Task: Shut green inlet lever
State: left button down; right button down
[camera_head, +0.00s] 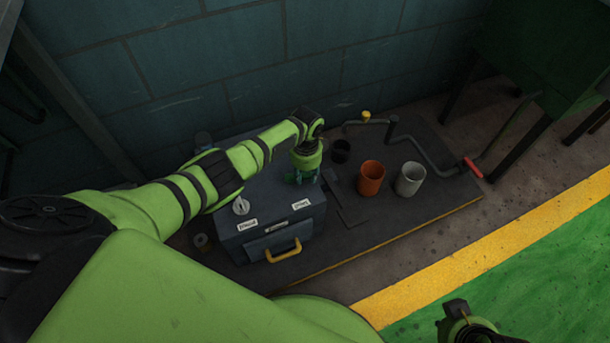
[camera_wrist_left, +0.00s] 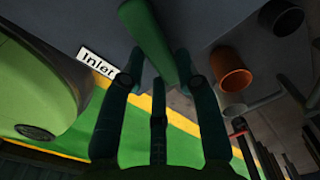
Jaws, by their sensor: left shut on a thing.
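The green inlet lever (camera_wrist_left: 150,38) shows as a tapered green bar at the top middle of the left wrist view, beside a white label (camera_wrist_left: 97,65) reading "Inlet". My left gripper (camera_head: 302,177) is at the top of a grey box (camera_head: 268,190), behind its right-hand label, with its fingers pointing down. The dark teal fingers (camera_wrist_left: 158,90) are shut on the lever in the left wrist view. In the head view the gripper hides the lever. The right gripper's fingers do not show.
A pale knob (camera_head: 241,205) and a yellow handle (camera_head: 283,251) are on the box. An orange cup (camera_head: 371,178), a light grey cup (camera_head: 410,179) and a dark cup (camera_head: 340,151) stand to its right. A pipe with a red-handled part (camera_head: 473,167) runs behind them.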

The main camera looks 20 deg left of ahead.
aim_at(305, 173)
pick_arm(q)
jog(key=shift+w+a+f+n, duration=0.1)
jog(key=shift+w+a+n, duration=0.15)
jog(key=shift+n, duration=0.65)
jog(key=shift+w+a+n, duration=0.15)
jog(key=shift+w+n, duration=0.1)
jog(key=shift+n, duration=0.65)
jog(key=c, duration=0.9)
grip_release()
jog(key=shift+w, duration=0.1)
jog(key=shift+r, duration=0.4)
notch_tip(305, 173, up, 11)
jog(key=shift+r, duration=0.15)
